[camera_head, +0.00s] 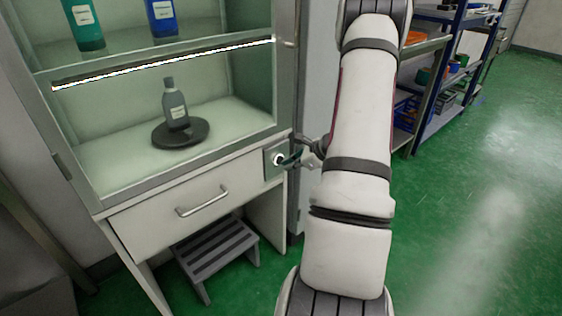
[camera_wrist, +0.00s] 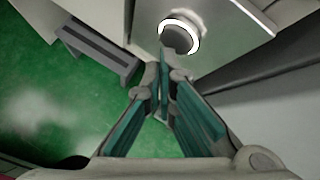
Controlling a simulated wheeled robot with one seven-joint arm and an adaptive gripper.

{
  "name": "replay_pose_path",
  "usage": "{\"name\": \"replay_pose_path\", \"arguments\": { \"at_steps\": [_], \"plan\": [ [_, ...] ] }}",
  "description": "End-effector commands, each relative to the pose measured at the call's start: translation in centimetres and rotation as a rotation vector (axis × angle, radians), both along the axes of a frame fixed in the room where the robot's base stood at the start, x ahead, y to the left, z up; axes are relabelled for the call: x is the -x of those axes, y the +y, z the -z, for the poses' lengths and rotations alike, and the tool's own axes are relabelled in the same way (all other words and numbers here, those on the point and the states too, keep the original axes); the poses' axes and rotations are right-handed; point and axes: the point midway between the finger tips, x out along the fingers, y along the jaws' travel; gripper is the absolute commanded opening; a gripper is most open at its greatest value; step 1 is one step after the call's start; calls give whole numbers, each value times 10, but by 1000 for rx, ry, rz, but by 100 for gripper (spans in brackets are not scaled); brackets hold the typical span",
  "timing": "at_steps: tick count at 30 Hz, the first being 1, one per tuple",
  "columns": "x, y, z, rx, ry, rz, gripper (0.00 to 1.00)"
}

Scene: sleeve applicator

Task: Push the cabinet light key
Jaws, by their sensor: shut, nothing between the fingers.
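The cabinet light key (camera_head: 278,160) is a round button with a bright ring on a small grey plate at the cabinet's front right, beside the drawer. It shows in the wrist view as a dark disc in a lit white ring (camera_wrist: 179,36). My gripper (camera_head: 296,157) is partly hidden behind my arm in the head view, with its tips close to the key. In the wrist view my gripper (camera_wrist: 163,68) is shut and empty, its teal-padded fingers pointing just below the key. I cannot tell whether the tips touch it. The strip light (camera_head: 165,66) under the shelf is lit.
A grey bottle (camera_head: 175,104) stands on a dark round base (camera_head: 181,134) inside the cabinet. A drawer (camera_head: 170,205) with a handle sits left of the key, with a step stool (camera_head: 215,250) below. Shelving (camera_head: 440,100) stands at right. Green floor (camera_head: 470,220) is clear.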

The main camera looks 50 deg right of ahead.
Motion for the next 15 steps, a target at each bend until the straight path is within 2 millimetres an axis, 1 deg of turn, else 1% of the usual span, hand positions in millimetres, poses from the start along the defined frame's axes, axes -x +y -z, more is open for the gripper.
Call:
{"name": "replay_pose_path", "arguments": {
  "at_steps": [15],
  "plan": [
    [-6,-1,0,0,0,-1,0]
  ]
}}
